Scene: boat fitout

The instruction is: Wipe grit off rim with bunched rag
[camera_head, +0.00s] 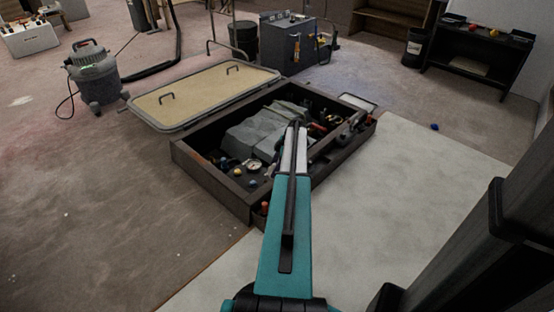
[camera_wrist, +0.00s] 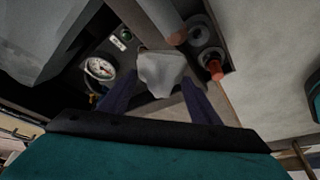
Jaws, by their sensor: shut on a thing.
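In the wrist view my gripper (camera_wrist: 158,98) is shut on a bunched pale grey rag (camera_wrist: 162,72), which sits between its two dark fingers. The rag is over or near the box's dark rim; I cannot tell whether it touches. In the head view my teal arm reaches over the near side of a dark open box (camera_head: 215,190), and it hides the gripper and the rag. The box's rim (camera_head: 240,205) runs around its top. Any grit on the rim is too small to make out.
A grey vacuum (camera_head: 95,78) stands at the left. The pale floor sheet (camera_head: 420,190) at right is mostly clear.

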